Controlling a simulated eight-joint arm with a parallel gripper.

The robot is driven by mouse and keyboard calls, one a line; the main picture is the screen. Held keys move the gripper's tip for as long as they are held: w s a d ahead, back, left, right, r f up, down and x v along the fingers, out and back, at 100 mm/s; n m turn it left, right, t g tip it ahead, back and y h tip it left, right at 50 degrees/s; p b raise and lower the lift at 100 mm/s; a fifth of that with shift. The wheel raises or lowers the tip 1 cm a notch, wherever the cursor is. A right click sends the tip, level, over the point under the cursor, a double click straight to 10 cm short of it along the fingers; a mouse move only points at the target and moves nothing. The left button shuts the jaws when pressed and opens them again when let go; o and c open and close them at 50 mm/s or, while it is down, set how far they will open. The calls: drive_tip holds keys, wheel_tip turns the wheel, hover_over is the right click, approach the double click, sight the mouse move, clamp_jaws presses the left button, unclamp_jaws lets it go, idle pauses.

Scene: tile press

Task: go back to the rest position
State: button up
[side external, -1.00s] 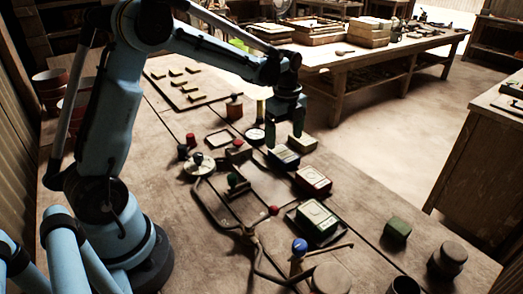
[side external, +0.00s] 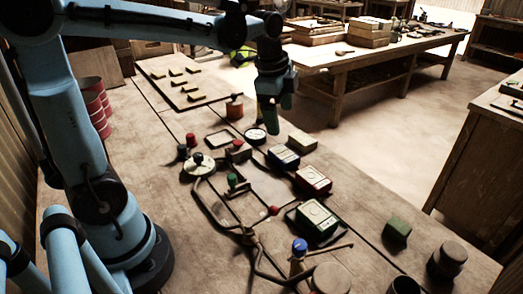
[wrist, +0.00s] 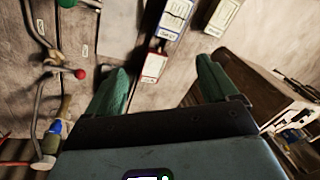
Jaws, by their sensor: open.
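My gripper (side external: 279,112) hangs fingers down above the workbench (side external: 365,232), with its green fingers apart and nothing between them. In the wrist view, the two fingers (wrist: 162,78) are spread with empty space between. Below and around it on the bench are a cream block (side external: 302,142), a dark box with a pale top (side external: 283,156) and a red box with a pale top (side external: 313,181). The gripper appears clear of all of them. The red box also shows in the wrist view (wrist: 153,67), beyond the fingers.
A bent-tube frame (side external: 215,212) with red and green knobs lies mid-bench. A pale-topped box (side external: 318,219) sits on a dark tray. A tile board (side external: 186,97) lies at the back.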

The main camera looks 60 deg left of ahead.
drive_tip(key=s+d+f+n+t, duration=0.3)
drive_tip(key=s+d+n+t, duration=0.1)
drive_tip(key=s+n, duration=0.6)
drive_tip(key=shift+d+n+t, duration=0.3)
drive_tip(key=shift+d+n, duration=0.25)
drive_tip(key=shift+n, duration=0.25)
